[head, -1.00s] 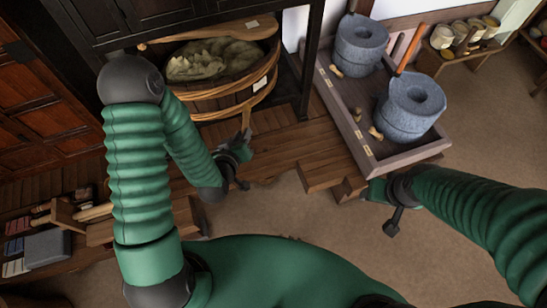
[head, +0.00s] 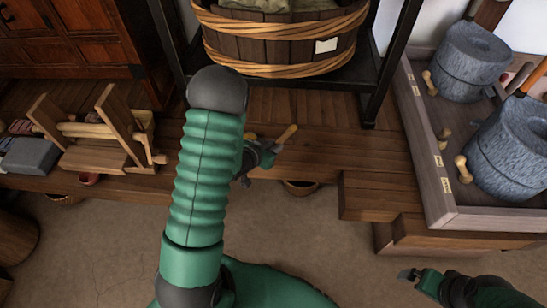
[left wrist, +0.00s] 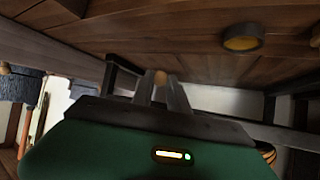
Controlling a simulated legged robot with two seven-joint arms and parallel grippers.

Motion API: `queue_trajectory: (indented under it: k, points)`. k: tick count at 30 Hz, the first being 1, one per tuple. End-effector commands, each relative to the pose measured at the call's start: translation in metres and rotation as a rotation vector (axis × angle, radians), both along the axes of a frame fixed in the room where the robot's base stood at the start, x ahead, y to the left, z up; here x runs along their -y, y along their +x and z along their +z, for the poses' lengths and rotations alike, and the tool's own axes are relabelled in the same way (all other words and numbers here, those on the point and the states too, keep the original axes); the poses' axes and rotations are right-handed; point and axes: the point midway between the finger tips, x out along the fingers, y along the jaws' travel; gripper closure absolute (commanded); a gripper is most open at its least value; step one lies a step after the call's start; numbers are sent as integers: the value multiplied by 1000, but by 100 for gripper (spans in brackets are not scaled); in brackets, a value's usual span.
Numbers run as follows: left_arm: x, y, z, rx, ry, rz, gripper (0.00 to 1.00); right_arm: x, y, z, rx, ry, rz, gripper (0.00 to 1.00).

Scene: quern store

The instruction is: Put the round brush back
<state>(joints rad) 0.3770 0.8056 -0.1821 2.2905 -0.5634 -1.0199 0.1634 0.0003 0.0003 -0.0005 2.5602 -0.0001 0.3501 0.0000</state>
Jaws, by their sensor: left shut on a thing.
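My left gripper (head: 268,157) is shut on a light wooden handle (head: 287,134), which looks like the round brush's. The handle sticks out up and to the right of the jaws, above the wooden plank step. Its bristles cannot be made out. In the left wrist view a small round wooden end (left wrist: 160,77) shows between the two finger tips. My right gripper (head: 420,277) is at the lower right, over the floor and apart from everything; its jaws are too small to read.
A wooden tub (head: 280,42) stands on a dark-framed shelf behind. A tray (head: 440,190) with grey stone querns and small wooden pegs is at right. A wooden stand with a roller (head: 100,132) and a grey block (head: 30,156) are at left. A bowl (head: 300,187) sits by the plank edge.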

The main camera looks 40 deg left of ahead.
Motion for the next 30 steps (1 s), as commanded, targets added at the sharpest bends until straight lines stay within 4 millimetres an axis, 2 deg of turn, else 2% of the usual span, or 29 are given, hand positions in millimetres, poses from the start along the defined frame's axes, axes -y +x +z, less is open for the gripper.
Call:
queue_trajectory:
  k: [5,19,25,30]
  points:
    - [-4,-1,-10,-1,-2,2,100,0,0,-8,1,0,1,0]
    - [-2,0,-65,0,0,1,100,-1,0,-59,1,0,1,0]
    - [-3,0,-86,-1,-1,3,100,-1,0,-73,0,0,1,0]
    - [-3,0,-94,0,-1,3,100,-1,0,-77,0,0,1,0]
